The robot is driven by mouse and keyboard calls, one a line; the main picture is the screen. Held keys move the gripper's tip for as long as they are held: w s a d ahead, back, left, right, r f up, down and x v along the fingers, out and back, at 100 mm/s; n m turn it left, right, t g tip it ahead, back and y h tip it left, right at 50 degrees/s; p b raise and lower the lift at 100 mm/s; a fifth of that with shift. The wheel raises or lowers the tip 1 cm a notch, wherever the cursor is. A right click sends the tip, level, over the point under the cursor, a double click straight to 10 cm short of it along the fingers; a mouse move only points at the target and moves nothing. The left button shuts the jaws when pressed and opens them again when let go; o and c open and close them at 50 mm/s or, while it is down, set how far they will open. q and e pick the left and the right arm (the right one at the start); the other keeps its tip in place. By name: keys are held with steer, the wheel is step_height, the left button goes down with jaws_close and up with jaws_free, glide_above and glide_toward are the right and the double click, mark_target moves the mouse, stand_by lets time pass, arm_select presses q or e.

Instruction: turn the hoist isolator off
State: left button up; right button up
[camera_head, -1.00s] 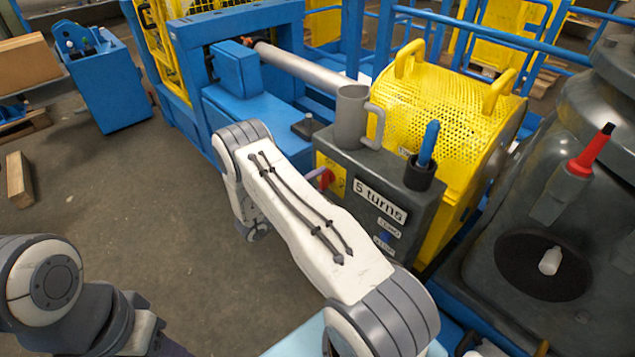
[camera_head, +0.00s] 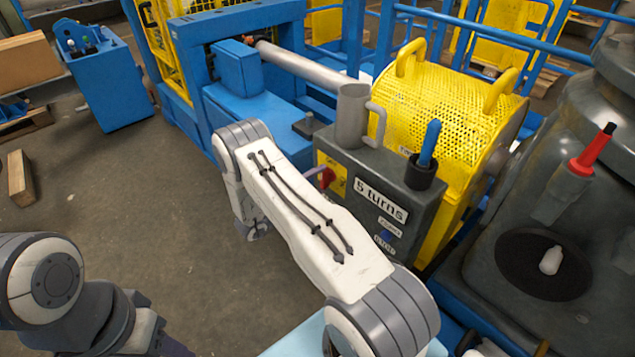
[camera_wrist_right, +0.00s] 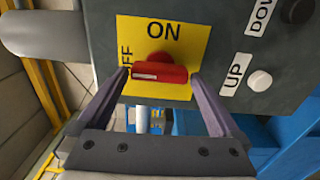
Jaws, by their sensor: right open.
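The hoist isolator is a red handle (camera_wrist_right: 158,73) on a yellow plate (camera_wrist_right: 180,28) marked ON at the top and, partly covered, OFF at the left. The handle lies crosswise in the right wrist view. My right gripper (camera_wrist_right: 160,76) is open, with one finger at each end of the handle; I cannot tell if they touch it. In the head view the red handle (camera_head: 327,178) shows small on the left face of the grey box (camera_head: 420,205). My right arm hides most of that gripper there. My left arm is at the lower left; its gripper does not show clearly.
UP (camera_wrist_right: 235,75) and DOWN labels with buttons sit right of the plate. A grey mug-like part (camera_head: 351,115) and a blue-handled tool (camera_head: 428,145) stand on the box. A yellow perforated guard (camera_head: 455,110) stands behind.

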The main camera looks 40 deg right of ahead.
steer(key=a+b, duration=0.1)
steer(key=a, duration=0.9)
steer(key=shift+s+a, duration=0.2)
steer(key=shift+s, duration=0.15)
steer(key=shift+w, duration=0.1)
